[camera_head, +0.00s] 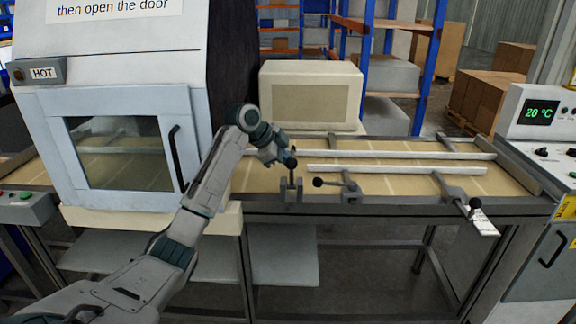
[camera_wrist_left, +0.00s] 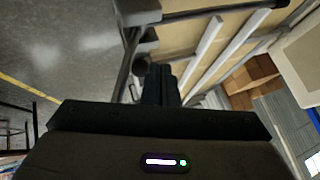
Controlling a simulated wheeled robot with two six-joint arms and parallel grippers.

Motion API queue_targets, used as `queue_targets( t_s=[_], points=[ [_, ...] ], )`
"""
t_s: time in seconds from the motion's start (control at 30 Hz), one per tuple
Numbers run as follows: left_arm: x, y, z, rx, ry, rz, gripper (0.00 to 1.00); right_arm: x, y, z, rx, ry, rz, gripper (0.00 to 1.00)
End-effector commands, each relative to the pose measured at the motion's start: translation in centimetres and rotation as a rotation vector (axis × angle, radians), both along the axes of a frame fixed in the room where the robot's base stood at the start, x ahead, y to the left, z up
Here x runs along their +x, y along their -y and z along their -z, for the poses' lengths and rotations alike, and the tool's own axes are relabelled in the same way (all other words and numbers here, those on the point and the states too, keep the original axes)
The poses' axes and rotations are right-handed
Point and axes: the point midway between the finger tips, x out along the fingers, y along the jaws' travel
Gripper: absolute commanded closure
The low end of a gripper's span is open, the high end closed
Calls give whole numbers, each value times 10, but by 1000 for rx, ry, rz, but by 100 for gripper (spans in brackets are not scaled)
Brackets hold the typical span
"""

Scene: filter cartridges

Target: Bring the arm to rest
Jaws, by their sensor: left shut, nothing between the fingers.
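My left arm (camera_head: 205,185) reaches up from the lower left of the head view, in front of the conveyor. Its left gripper (camera_head: 288,160) is at the conveyor's front edge, just above an upright clamp post (camera_head: 291,190). I cannot tell whether it touches the post. In the wrist view the dark fingers of this gripper (camera_wrist_left: 158,80) are together, with nothing seen between them. A dark round knob (camera_wrist_left: 142,63) shows just beyond the fingers there. My right gripper is in neither view.
A white cabinet with a closed windowed door (camera_head: 120,150) stands left of the arm. A cream box-shaped unit (camera_head: 311,95) stands behind the conveyor (camera_head: 400,180). A lever with a black knob (camera_head: 318,182) is right of the post. A control box (camera_head: 540,110) reads 20 °C.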

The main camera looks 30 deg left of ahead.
Motion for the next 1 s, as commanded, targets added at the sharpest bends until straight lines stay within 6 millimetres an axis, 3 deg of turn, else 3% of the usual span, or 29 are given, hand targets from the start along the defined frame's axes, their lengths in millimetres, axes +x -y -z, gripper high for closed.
queue_targets(
  t_s=[0.2, 0.73, 0.87, 1.0],
  points=[
    [-8, 5, 0, 1, -1, 0, 100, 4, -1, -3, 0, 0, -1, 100],
    [-8, 5, -1, 1, -1, 0, 100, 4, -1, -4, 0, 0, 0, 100],
    [-8, 5, -15, 0, 0, 0, 100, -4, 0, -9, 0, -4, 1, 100],
    [-8, 5, -40, 0, 0, 0, 100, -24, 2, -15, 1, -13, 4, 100]
  ],
)
